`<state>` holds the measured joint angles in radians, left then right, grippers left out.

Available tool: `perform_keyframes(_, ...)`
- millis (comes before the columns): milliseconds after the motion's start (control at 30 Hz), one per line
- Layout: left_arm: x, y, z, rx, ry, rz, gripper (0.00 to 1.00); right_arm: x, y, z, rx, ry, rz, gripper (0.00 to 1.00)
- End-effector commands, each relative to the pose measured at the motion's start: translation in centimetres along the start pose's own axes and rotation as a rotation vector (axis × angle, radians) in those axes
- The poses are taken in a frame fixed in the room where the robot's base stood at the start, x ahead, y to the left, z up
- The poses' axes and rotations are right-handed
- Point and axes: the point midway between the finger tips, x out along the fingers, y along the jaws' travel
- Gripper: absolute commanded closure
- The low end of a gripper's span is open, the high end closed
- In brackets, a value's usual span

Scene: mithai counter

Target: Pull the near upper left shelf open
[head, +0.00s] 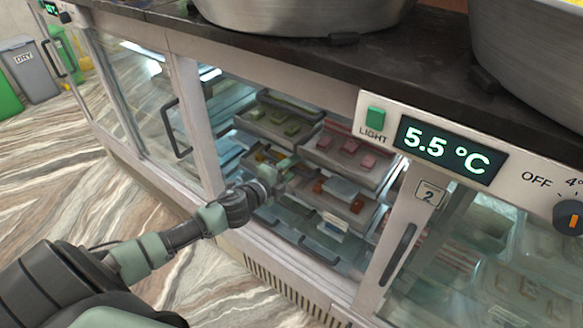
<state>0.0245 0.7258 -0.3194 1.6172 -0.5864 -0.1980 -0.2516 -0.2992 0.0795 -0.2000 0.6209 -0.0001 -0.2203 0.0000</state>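The display counter (185,85) stands ahead with an open bay in its front. Inside, an upper tray with green sweets (280,120) sits at the left and an upper tray with pink sweets (345,155) at the right. Lower down are a tray with orange-brown sweets (341,192) and a shelf with a dark front handle (318,250). My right gripper is out of view.
Large metal pans (300,15) sit on the dark countertop (300,62). Bins (33,72) stand at far left; the floor between is clear.

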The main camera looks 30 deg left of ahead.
Motion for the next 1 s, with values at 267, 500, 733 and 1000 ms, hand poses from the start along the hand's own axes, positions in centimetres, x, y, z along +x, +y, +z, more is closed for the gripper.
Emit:
perform_keyframes(267,0.08,0.05,-0.03,-0.001,0.0,0.001,0.72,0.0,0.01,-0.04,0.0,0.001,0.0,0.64)
perform_keyframes(500,0.06,0.05,-0.03,-0.001,0.0,0.001,1.0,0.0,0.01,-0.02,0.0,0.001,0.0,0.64)
perform_keyframes(733,0.06,0.07,-0.03,-0.001,0.0,0.001,1.0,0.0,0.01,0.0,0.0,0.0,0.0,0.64)
perform_keyframes(1000,0.05,0.09,-0.03,-0.001,0.0,0.001,1.0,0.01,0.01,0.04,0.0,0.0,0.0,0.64)
